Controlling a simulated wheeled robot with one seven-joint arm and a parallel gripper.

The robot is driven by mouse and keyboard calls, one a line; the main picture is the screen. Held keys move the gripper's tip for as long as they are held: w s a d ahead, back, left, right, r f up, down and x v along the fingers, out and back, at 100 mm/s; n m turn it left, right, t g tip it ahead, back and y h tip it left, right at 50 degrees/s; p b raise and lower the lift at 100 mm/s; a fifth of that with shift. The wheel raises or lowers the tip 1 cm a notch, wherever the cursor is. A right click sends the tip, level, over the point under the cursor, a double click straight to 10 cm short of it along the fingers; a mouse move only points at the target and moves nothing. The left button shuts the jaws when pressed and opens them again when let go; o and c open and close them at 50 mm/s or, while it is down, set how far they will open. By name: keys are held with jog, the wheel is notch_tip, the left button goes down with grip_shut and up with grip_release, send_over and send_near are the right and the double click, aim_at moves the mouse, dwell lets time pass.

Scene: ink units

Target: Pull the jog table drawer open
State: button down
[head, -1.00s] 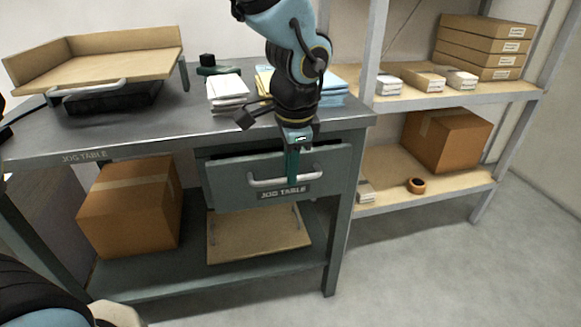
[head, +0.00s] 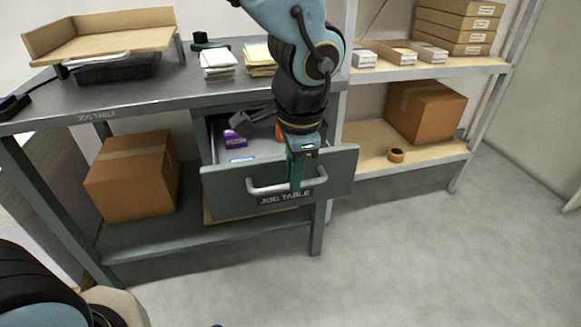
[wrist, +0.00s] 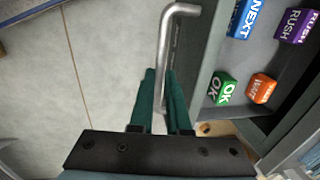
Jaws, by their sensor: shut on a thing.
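The jog table drawer (head: 227,193) is pulled out from under the grey jog table (head: 118,106), with its label on the front. Its silver bar handle (head: 265,187) also shows in the wrist view (wrist: 170,45). My gripper (head: 296,180) is at the right part of the handle, pointing down, and its green fingers (wrist: 160,95) are shut on the bar. Inside the drawer are a purple block (wrist: 296,26), a blue block (wrist: 241,18), a green block (wrist: 222,89) and an orange block (wrist: 261,89). My arm hides part of the drawer's inside.
A wooden tray (head: 100,36) and paper stacks (head: 218,64) are on the tabletop. A cardboard box (head: 133,175) stands on the lower shelf. Right is a shelf unit with a box (head: 427,108) and a tape roll (head: 396,155). The floor (head: 420,250) in front is clear.

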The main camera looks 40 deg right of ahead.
jog(key=shift+s, duration=0.15)
jog(key=c, duration=0.9)
grip_release()
jog(key=r+p, duration=0.1)
jog(key=r, duration=0.2)
jog(key=s+r+p, duration=0.1)
jog(key=r, duration=0.6)
jog(key=shift+s+a+r+p, duration=0.3)
jog(key=shift+s+a+p, duration=0.1)
